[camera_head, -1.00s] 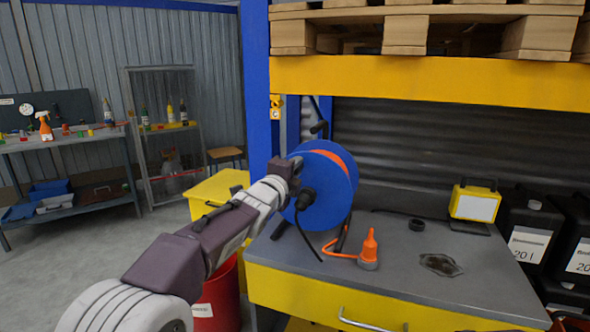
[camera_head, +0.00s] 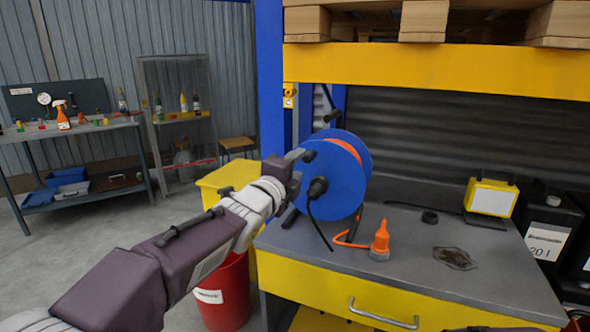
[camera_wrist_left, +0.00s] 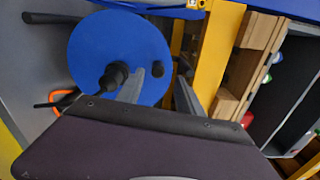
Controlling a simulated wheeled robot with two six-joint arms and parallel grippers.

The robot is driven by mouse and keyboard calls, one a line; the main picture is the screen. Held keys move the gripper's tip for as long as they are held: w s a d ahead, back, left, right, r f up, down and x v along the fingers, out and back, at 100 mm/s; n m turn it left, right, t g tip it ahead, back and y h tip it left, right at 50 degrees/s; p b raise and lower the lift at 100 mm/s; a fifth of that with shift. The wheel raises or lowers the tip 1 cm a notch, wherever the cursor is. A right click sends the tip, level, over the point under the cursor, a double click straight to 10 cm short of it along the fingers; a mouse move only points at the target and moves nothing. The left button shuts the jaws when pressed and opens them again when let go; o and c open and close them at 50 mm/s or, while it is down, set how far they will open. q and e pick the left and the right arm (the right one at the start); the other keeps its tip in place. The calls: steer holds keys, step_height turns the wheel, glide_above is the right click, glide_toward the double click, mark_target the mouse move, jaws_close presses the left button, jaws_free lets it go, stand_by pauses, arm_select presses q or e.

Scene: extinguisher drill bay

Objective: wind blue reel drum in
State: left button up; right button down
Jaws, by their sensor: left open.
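The blue reel drum (camera_head: 343,190) stands upright on the grey bench top, with an orange hose or cable wound behind its front disc. A black hub (camera_head: 317,187) sits at its centre, and the drum also shows in the left wrist view (camera_wrist_left: 95,45). A small black knob (camera_wrist_left: 157,71) stands out near the disc's edge. My left gripper (camera_head: 304,155) is at the drum's upper left edge, by this knob. In the left wrist view its two fingers (camera_wrist_left: 160,90) are apart, and the knob appears between their tips. I cannot tell whether they touch it. My right gripper is not in view.
A yellow lamp (camera_head: 491,197) and black canisters (camera_head: 549,225) are at the right. A yellow shelf beam (camera_head: 440,66) runs above. A red bin (camera_head: 222,290) stands below left.

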mark_target(306, 159)
arm_select(q)
steer(key=shift+s+a, duration=0.15)
steer(key=shift+s, duration=0.4)
steer(key=w+d+n+p, duration=0.1)
steer(key=w+n+p, duration=0.2)
steer(key=n, duration=0.3)
steer(key=w+d+n+p, duration=0.1)
steer(key=w+n+p, duration=0.1)
steer(key=n+p, duration=0.3)
steer(key=w+d+n+p, duration=0.1)
steer(key=w+n+p, duration=0.2)
steer(key=n, duration=0.4)
steer(key=shift+w+f+p, duration=0.15)
steer(key=shift+w+p, duration=0.15)
steer(key=shift+p, duration=0.45)
